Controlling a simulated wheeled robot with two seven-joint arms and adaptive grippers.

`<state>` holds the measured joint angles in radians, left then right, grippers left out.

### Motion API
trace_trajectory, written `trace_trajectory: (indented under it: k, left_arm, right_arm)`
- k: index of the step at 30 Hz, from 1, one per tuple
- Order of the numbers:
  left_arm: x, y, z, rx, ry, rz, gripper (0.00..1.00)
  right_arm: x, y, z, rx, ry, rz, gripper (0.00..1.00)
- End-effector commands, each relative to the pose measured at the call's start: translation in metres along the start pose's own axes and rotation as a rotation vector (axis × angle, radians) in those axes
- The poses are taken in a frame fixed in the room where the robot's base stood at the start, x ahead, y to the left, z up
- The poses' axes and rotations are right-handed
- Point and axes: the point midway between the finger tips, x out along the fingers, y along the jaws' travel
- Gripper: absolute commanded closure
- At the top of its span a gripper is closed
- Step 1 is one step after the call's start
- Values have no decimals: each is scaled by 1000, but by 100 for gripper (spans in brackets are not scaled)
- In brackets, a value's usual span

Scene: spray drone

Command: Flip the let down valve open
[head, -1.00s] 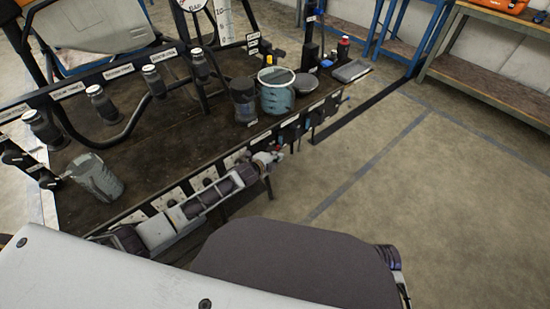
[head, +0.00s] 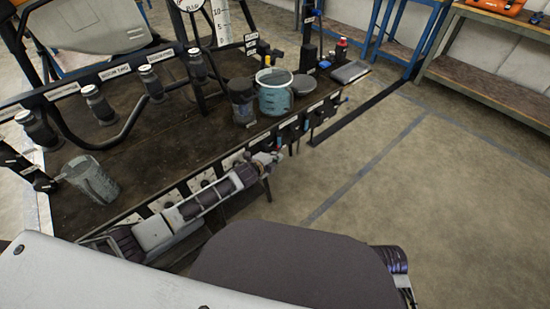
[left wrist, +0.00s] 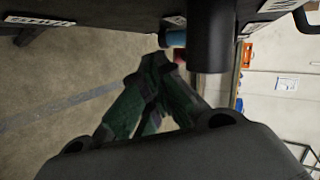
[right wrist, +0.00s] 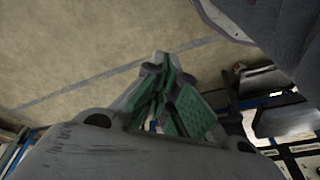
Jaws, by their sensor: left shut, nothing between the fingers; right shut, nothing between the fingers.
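A row of small valves and fittings (head: 292,130) with white labels runs along the front edge of the dark bench (head: 140,165). I cannot tell which one is the let down valve. My left gripper (head: 270,159) is at the front edge of the bench, by this row. In the left wrist view its fingers (left wrist: 160,66) are shut and empty, close to a black cylinder (left wrist: 210,35) and a blue part (left wrist: 175,38). Whether they touch is unclear. My right gripper (right wrist: 160,68) is shut and empty over floor in the right wrist view.
On the bench stand a teal bucket (head: 275,95), a dark jar (head: 243,103), a grey jug (head: 92,180) and several black-bodied valves (head: 98,105) on a rail. Blue and wooden shelving (head: 490,70) stands at the back right. The floor (head: 430,200) at right is clear.

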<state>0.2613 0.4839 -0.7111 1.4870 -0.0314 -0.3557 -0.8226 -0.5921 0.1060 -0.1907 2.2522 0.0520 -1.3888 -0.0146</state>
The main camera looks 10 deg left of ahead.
Motion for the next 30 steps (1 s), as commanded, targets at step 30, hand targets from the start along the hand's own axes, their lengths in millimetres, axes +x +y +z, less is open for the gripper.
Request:
trace_trajectory:
  k: [30]
  left_arm:
    - [2, -2, -1, -31, 27, -109, 100]
  right_arm:
    - [-14, -4, -4, -3, 30, -8, 100]
